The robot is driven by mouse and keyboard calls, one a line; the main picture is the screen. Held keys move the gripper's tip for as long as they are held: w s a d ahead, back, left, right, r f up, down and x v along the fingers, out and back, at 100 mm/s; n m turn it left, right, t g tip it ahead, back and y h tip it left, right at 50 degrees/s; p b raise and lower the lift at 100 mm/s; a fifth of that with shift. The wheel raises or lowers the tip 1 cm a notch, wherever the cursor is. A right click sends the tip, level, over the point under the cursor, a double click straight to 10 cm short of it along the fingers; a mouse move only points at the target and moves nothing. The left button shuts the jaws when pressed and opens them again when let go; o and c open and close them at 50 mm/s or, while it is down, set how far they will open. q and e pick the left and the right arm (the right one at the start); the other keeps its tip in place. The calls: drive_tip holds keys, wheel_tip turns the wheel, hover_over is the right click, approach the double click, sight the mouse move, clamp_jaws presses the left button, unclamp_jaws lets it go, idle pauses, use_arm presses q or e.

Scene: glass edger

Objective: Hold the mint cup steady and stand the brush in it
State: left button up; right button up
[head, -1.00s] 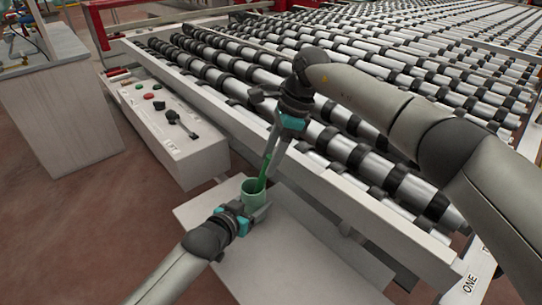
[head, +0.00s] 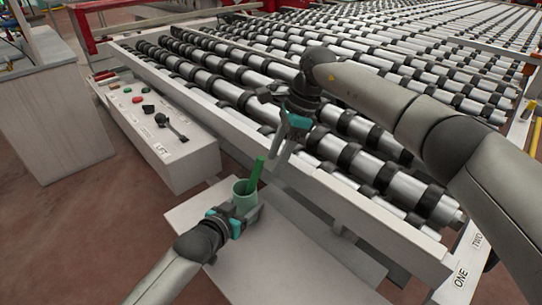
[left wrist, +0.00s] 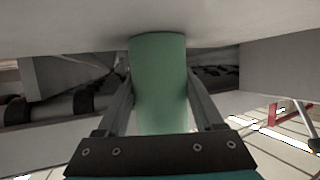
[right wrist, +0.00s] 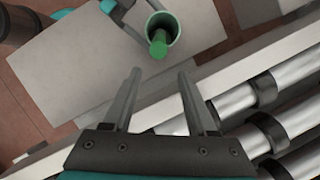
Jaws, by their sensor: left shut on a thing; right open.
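The mint cup (head: 241,196) stands upright at the grey-white table (head: 262,262). My left gripper (head: 246,212) is shut on the cup, its fingers on either side of the cup wall in the left wrist view (left wrist: 160,90). The green brush (head: 256,172) stands in the cup, leaning to the right, with its upper part above the rim. It also shows inside the cup in the right wrist view (right wrist: 158,42). My right gripper (head: 280,152) is open and empty, above and to the right of the brush, apart from it. The brush's lower end is hidden in the cup.
A roller conveyor (head: 330,110) with a pale frame rail runs close behind and right of the table. A control box (head: 170,140) with buttons and a lever stands to the left. The table's front part is clear.

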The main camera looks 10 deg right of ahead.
use_arm(q)
drive_tip(key=o, duration=1.4)
